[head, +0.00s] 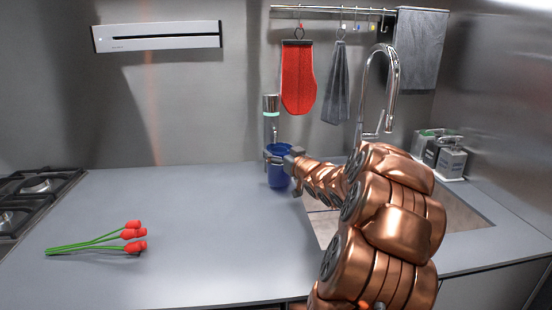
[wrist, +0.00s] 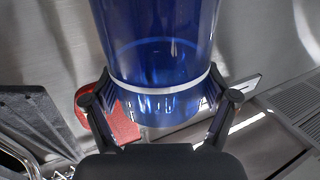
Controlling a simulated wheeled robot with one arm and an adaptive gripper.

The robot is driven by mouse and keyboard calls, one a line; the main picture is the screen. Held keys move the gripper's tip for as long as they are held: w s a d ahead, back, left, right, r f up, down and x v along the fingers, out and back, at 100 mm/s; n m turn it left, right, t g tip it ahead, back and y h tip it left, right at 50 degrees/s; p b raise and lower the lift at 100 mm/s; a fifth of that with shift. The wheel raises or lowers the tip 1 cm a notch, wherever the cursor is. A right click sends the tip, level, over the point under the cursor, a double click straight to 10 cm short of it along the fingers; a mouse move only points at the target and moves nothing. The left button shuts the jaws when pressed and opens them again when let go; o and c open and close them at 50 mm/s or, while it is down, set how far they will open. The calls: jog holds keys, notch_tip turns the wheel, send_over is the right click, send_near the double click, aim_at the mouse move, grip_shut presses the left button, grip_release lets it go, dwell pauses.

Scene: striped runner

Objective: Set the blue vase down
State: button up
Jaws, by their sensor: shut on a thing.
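The blue vase (head: 279,177) is upright at the back of the grey counter (head: 190,215), left of the sink. My gripper (head: 279,159) is shut on the vase around its side, with the arm reaching in from the right. In the wrist view the blue glass vase (wrist: 155,55) fills the upper middle, between the two fingers of my gripper (wrist: 161,98). I cannot tell whether the vase's base touches the counter or is slightly above it.
Red roses (head: 133,235) with green stems lie at the front left of the counter. A gas hob (head: 35,190) is at the far left. The sink (head: 465,212) and tall faucet (head: 393,80) are at the right. The middle of the counter is clear.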

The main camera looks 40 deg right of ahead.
jog(key=shift+w+a+f, duration=0.5)
jog(key=shift+a, duration=0.05)
jog(key=shift+f, duration=0.15)
jog(key=shift+d+f, duration=0.1)
jog(key=shift+f, duration=0.1)
jog(key=o, duration=1.6)
jog(key=shift+o, duration=0.2)
